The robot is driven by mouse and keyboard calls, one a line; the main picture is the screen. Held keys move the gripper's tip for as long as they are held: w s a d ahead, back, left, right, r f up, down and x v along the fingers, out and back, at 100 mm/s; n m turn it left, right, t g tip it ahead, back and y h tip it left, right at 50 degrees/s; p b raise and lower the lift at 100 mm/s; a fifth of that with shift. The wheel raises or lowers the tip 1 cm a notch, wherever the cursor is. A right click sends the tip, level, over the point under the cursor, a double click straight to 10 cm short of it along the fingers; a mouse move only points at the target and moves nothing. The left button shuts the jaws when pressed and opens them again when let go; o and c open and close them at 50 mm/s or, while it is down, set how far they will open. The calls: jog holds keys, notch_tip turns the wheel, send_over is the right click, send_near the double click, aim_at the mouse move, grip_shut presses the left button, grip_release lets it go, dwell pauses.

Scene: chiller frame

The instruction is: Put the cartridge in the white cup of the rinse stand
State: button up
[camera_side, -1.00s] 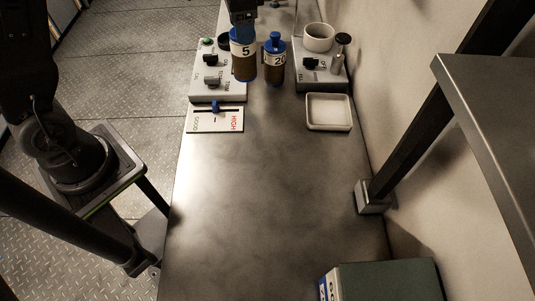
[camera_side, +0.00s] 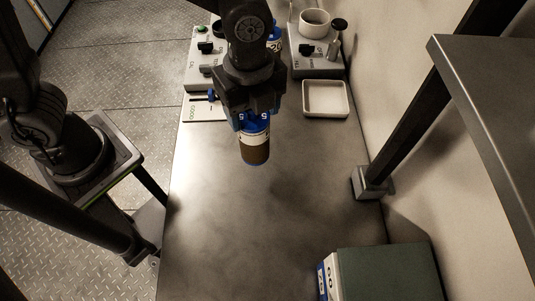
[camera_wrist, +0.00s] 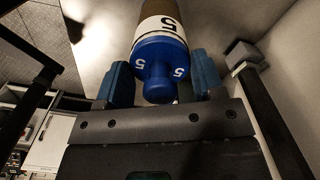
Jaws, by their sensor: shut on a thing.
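My gripper (camera_side: 251,110) is shut on a cartridge with a blue cap, a white band marked 5 and a brown body. The cartridge (camera_side: 255,150) hangs in the air over the middle of the table, cap toward the gripper. In the wrist view the cartridge (camera_wrist: 160,45) sits between the blue fingers (camera_wrist: 160,82). The white cup (camera_side: 314,22) stands on the grey rinse stand (camera_side: 305,68) at the back right, to the right of and behind my gripper. I see nothing in the cup from here.
A second blue-capped bottle (camera_side: 275,42), marked 20, stands at the back, partly behind my arm. A white square tray (camera_side: 326,115) lies in front of the rinse stand. A green box (camera_side: 388,272) is at the front right.

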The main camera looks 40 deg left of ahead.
jog(key=s+d+f, duration=0.1)
jog(key=d+f, duration=0.4)
jog(key=f, duration=0.2)
jog(key=shift+s, duration=0.3)
jog(key=shift+f, duration=0.2)
jog(key=o, duration=1.4)
jog(key=shift+r, duration=0.1)
